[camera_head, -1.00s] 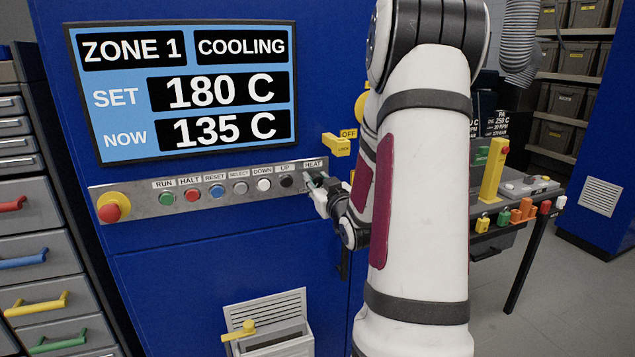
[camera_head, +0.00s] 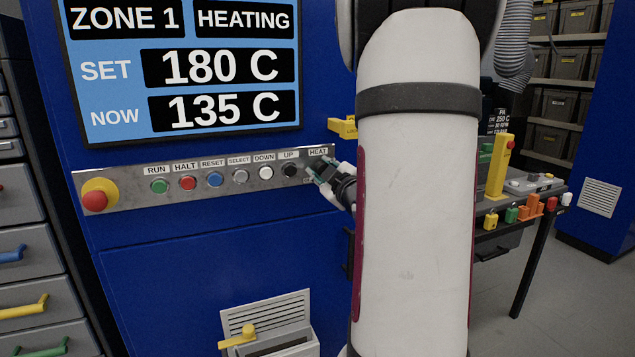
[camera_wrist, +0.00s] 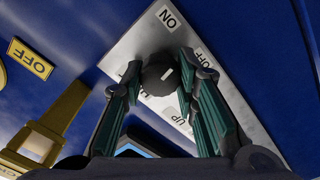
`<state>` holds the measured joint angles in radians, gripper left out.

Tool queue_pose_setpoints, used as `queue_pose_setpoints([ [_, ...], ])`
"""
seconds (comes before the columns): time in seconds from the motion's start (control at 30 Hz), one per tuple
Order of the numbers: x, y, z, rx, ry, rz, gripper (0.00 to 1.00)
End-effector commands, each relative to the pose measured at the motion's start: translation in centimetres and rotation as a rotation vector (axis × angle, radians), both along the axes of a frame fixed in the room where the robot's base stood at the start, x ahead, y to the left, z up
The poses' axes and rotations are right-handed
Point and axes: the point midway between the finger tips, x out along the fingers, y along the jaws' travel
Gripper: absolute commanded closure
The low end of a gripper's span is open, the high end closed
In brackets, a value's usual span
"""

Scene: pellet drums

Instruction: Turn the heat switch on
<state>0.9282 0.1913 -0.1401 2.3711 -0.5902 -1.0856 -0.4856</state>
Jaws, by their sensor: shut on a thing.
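The heat switch (camera_wrist: 157,78) is a round dark knob with a short white mark, seen in the wrist view between my two fingertips. The ON label (camera_wrist: 168,17) and OFF label (camera_wrist: 206,62) are on the metal panel beside it. My gripper (camera_head: 319,172) is shut on the knob, under the HEAT label (camera_head: 318,152) at the panel's right end. In the head view my fingers mostly hide the knob. The display (camera_head: 182,70) reads ZONE 1, HEATING, SET 180 C, NOW 135 C.
The panel (camera_head: 130,189) also carries a red stop button (camera_head: 95,201) on yellow, RUN, HALT, RESET, SELECT and DOWN buttons, and a black UP button (camera_head: 290,170) close left of my gripper.

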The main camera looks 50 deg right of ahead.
Motion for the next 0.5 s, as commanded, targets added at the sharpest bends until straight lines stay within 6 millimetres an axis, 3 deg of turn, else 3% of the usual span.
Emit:
queue_pose_setpoints([
  [0.5, 0.16, 0.11, -0.23, -0.287, 0.174, 0.002, 1.0],
])
